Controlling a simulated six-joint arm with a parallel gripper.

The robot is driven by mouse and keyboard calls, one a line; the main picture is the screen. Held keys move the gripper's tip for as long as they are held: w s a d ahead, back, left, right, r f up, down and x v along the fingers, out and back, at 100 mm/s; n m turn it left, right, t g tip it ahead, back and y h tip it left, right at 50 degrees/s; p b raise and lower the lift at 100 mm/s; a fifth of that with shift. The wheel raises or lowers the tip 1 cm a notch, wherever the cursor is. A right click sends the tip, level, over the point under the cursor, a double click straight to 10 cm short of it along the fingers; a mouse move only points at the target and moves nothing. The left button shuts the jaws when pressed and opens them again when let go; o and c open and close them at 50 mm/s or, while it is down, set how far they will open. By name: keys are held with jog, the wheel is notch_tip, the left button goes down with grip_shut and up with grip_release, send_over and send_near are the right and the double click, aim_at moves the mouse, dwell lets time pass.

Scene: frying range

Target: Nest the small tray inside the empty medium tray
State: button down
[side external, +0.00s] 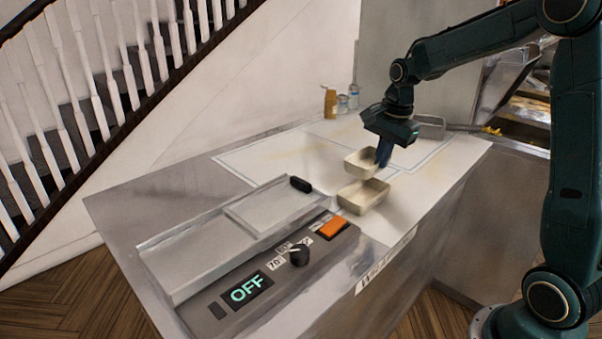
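Two cream-coloured, open-topped trays are on the right half of the worktop in the side external view. The larger, nearer one is the medium tray (357,201); it looks empty and sits upright on the surface. The small tray (356,168) shows just behind and above it in the picture, roughly level. My gripper (382,162) points down with its dark blue fingers at the small tray's right wall, and they look closed on it. The fingertips are partly hidden, and I cannot tell how far the small tray is above the worktop.
A fryer control panel (225,300) with an "OFF" display, a knob (299,256) and an orange switch (333,227) lies at front left, beside a metal lid (205,250). Small jars (330,103) stand at the back. A grey metal pan (430,127) lies behind my gripper.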

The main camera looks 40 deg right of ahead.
jog(key=shift+f, duration=1.9)
jog(key=shift+f, duration=1.55)
dwell(0.5)
jog(key=c, duration=1.6)
grip_release()
jog(key=shift+r, duration=0.1)
jog(key=shift+r, duration=2.9)
